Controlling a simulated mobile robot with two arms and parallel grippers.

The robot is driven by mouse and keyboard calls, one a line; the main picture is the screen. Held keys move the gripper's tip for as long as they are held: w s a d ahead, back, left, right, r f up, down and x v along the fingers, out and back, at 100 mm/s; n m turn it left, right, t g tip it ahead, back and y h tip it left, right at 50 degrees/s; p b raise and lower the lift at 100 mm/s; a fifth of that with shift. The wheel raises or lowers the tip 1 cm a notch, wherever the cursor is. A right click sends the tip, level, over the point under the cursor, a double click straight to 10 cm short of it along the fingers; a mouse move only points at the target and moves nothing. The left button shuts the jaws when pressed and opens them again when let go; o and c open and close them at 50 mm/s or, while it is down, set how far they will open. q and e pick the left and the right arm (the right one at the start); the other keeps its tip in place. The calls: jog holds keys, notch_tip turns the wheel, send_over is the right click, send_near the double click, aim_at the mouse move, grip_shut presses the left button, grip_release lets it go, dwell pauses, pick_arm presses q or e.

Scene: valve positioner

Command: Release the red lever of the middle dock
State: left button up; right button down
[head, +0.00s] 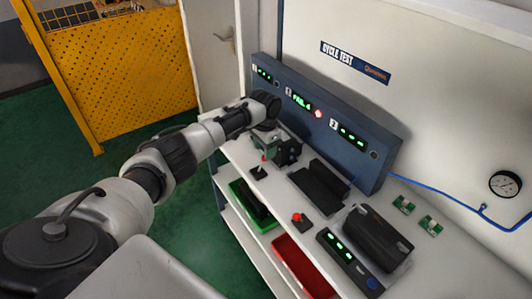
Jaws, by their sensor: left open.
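A red lever (297,217) on a black base stands in front of the middle black dock (319,187), which looks empty. Another red-tipped lever (264,159) stands upright on a black base in front of the first dock. My left gripper (266,127) points down over the grey-green and black device (268,144) at the first dock, up and left of the middle dock. It is open; its fingers are small and partly hidden by my wrist. I cannot tell whether it touches the device. My right gripper is out of view.
A blue-grey panel (340,127) with green displays and a lit red lamp (318,114) stands behind the docks. A black unit (379,238) and a display box (347,262) are at right. Green (236,190) and red (279,247) trays sit below the worktop edge.

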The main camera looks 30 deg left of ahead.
aim_at(262, 164)
pick_arm(q)
jog(key=shift+w+f, duration=0.1)
jog(key=shift+f, duration=1.45)
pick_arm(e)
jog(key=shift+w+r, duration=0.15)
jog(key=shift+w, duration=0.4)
pick_arm(q)
jog(key=shift+c, duration=0.2)
